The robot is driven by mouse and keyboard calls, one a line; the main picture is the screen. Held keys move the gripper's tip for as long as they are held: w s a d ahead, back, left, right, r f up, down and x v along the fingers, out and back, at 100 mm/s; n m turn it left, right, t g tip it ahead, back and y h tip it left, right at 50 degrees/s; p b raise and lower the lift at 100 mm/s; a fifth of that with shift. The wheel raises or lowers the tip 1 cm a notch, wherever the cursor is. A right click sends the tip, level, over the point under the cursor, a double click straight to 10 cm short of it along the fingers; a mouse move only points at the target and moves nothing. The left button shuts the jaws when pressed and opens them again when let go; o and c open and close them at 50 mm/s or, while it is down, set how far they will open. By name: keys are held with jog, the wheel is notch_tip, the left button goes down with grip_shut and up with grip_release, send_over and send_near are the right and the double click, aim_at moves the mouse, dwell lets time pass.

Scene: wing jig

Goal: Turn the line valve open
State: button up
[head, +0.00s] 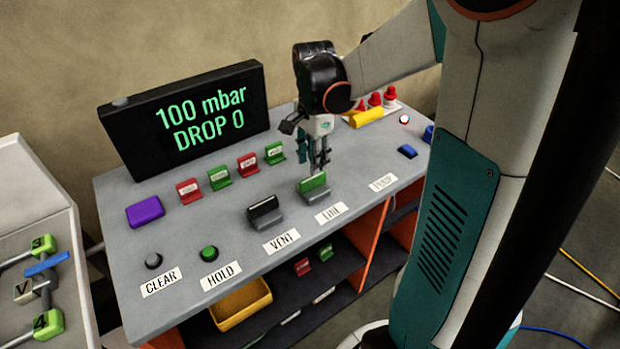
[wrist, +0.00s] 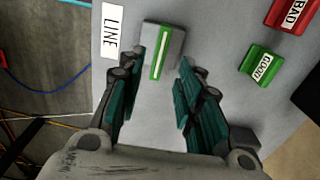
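The line valve (head: 313,187) is a grey block with a green bar on top, behind the LINE label on the grey bench. In the wrist view the line valve (wrist: 161,52) lies ahead of the fingertips, its pale-striped green bar running roughly along the fingers' direction. My gripper (head: 320,167) points down just above and behind the valve in the head view. In the wrist view my gripper (wrist: 157,75) is open, with its teal fingers apart and nothing between them. I cannot tell whether a finger touches the valve.
The vent valve (head: 265,214) with a dark top stands left of the line valve. A display (head: 190,118) reads "100 mbar DROP 0". Red and green tags (head: 248,165) stand behind. HOLD (head: 209,253) and CLEAR (head: 153,261) buttons are at front left. A blue piece (head: 407,151) lies right.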

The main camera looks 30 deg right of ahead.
aim_at(313, 177)
notch_tip(313, 177, down, 8)
jog(key=shift+r+b, duration=0.25)
jog(key=shift+b, duration=0.9)
grip_shut()
